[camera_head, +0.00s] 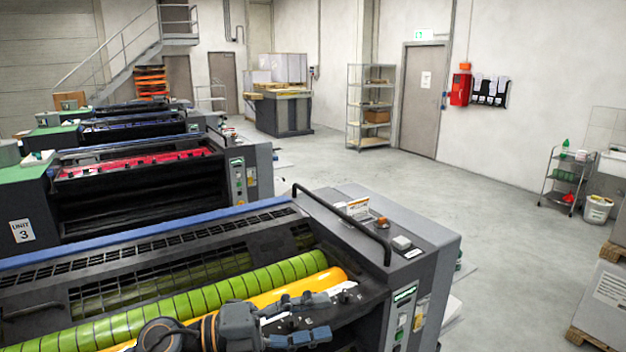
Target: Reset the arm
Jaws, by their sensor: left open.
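My left gripper (322,317) shows at the bottom middle, over the near end of the nearest press unit. Its two dark fingers point right and stand apart, with nothing seen between them. My left wrist and arm come in from the bottom edge, and the lower part is cut off. The gripper is just in front of the yellow roller (270,291) and the green ribbed roller (170,304) of the open press unit (150,248). Whether it touches the machine is hard to tell. My right gripper is not in view.
A black curved handle (342,222) rises from the press's side housing, right of my gripper. More press units stand in a row behind, one with a red roller (135,163). The grey floor (480,240) on the right is largely clear. A pallet (592,340) sits at right.

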